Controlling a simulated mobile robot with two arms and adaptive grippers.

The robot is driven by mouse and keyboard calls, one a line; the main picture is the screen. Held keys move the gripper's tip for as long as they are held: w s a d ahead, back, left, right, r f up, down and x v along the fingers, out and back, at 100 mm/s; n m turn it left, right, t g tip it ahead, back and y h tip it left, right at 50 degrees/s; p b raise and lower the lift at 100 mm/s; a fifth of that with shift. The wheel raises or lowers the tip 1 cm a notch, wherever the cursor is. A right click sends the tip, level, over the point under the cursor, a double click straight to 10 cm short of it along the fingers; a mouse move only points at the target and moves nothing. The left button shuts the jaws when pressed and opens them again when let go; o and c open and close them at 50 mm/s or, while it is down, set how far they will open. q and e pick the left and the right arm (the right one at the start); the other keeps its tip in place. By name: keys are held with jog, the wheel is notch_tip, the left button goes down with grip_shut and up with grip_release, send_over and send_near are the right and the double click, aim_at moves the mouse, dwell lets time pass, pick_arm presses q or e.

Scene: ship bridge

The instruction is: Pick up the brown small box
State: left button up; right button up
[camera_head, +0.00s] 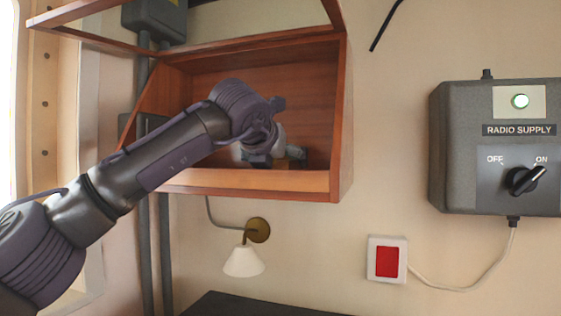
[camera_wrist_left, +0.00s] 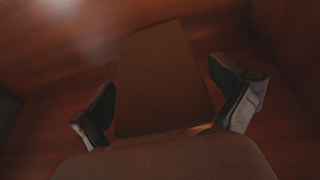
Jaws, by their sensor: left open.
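The brown small box (camera_wrist_left: 162,80) lies in the wooden wall shelf and shows in the left wrist view, between the two fingers of my left gripper (camera_wrist_left: 168,110). The fingers are open, one on each side of the box's near end. A gap shows on the right; on the left the finger is very close to the box, and I cannot tell if it touches. In the head view my left gripper (camera_head: 278,158) reaches into the wooden shelf (camera_head: 250,182), and my arm and gripper hide most of the box. My right gripper is not in view.
The shelf has a raised front lip and side walls close around my gripper. A dark object (camera_wrist_left: 8,110) shows at the left edge of the wrist view. Below the shelf are a wall lamp (camera_head: 244,262) and a red switch (camera_head: 387,262). A radio supply box (camera_head: 460,150) hangs at right.

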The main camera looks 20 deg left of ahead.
pick_arm(q)
jog(key=shift+s+d+r, duration=0.1)
jog(key=shift+s, duration=0.05)
jog(key=c, duration=1.3)
jog(key=shift+s, duration=0.1)
jog(key=shift+c, duration=0.2)
